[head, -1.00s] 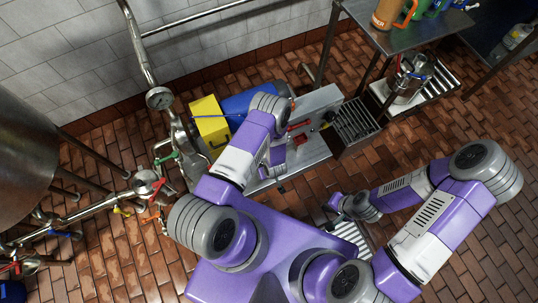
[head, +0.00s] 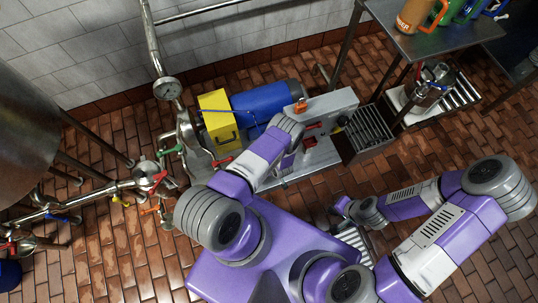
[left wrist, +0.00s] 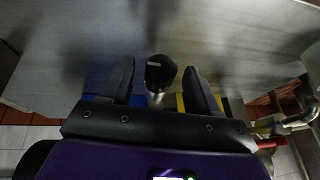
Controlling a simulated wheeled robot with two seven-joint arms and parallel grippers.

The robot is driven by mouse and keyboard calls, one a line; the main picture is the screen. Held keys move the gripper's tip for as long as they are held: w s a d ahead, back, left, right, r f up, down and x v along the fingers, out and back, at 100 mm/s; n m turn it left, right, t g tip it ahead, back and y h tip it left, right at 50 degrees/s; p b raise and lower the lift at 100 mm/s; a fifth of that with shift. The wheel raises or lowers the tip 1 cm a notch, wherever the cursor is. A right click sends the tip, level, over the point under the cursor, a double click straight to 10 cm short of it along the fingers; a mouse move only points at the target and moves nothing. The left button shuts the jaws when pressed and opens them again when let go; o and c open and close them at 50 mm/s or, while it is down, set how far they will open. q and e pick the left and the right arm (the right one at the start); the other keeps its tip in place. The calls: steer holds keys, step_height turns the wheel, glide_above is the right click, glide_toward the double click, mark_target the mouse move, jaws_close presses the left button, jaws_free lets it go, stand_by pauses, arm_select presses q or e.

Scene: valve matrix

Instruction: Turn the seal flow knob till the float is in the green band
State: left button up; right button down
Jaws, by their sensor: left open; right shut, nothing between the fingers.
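In the left wrist view, a black knob (left wrist: 160,72) with a pale mark on its top stands on a metallic stem. My left gripper (left wrist: 160,66) is open, with one dark finger on each side of the knob. I cannot tell whether the fingers touch it. In the head view my left forearm and wrist reach over the grey metal panel (head: 345,103), and the left fingers are hidden. My right gripper (head: 338,207) is shut and empty, low and away from the panel. I cannot make out the float or green band.
A yellow box (head: 216,115) and a blue cylinder (head: 268,100) stand behind my left arm. A pipe with a round gauge (head: 167,88) and coloured valve handles is at left. A slatted grey bin (head: 368,132) adjoins the panel.

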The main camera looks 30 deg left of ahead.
arm_select(q)
steer(key=c, duration=1)
steer(key=shift+c, duration=0.2)
steer(key=shift+w+g+y, duration=0.2)
steer(key=shift+g+y, duration=0.4)
steer(key=shift+y, duration=0.1)
steer(key=shift+f, duration=0.1)
steer(key=shift+w+d+m+g+y, duration=0.2)
steer(key=shift+m+g+y, duration=0.3)
steer(key=shift+g+y, duration=0.5)
steer(key=o, duration=1)
steer(key=shift+s, duration=0.1)
